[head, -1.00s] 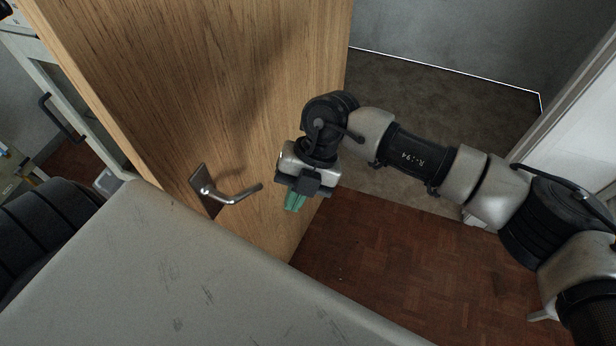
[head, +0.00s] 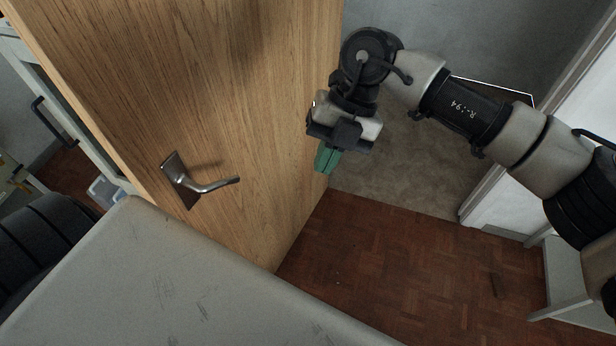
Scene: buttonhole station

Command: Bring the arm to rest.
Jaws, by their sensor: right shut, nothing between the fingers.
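My right arm reaches in from the right of the head view. Its gripper (head: 325,160) has green fingertips pointing down and is shut with nothing in it. It hangs in front of the right edge of a wooden door (head: 235,80), to the right of the metal lever handle (head: 200,184) and clear of it. The door stands open. My left gripper is not in view.
A doorway with dark carpet (head: 405,165) lies behind the arm, with a white frame (head: 545,115) at the right. Parquet floor (head: 390,265) is clear below. A cabinet with a dark handle (head: 52,120) and a clear plastic box (head: 103,191) are at the left.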

